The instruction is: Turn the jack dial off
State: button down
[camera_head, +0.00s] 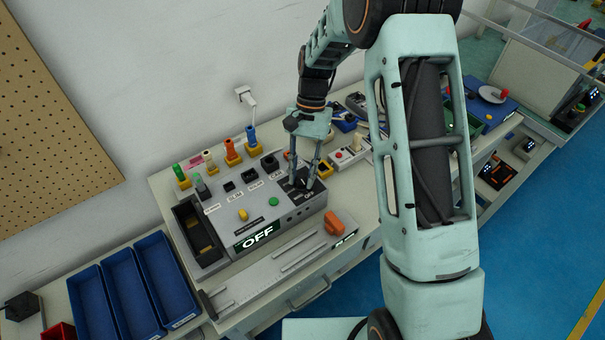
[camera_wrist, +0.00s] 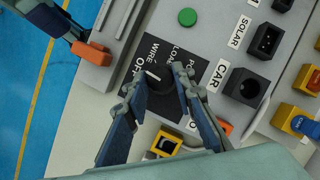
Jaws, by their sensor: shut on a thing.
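The jack dial (camera_wrist: 163,88) is a dark knob on a black plate (camera_wrist: 160,48) at the right end of the grey test box (camera_head: 225,212). White words, including WIRE, LOAD and what looks like OFF, are printed on the plate. My gripper (camera_head: 303,182) reaches down onto this plate from above. In the wrist view my gripper (camera_wrist: 166,78) has one finger on each side of the dial and is shut on it. The fingers hide much of the dial, so its exact setting is unclear. A display (camera_head: 257,237) on the box front reads OFF.
A green button (camera_wrist: 187,17) and sockets labelled SOLAR (camera_wrist: 266,40) and CAR (camera_wrist: 246,87) are near the plate. Colored plugs (camera_head: 231,150) stand behind the box. An orange-handled slide (camera_head: 336,223) is in front. Blue bins (camera_head: 121,281) are at left.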

jog(key=shift+n+h, duration=0.3)
jog(key=shift+n, duration=0.4)
jog(key=c, duration=1.6)
grip_release()
jog(key=v, duration=1.2)
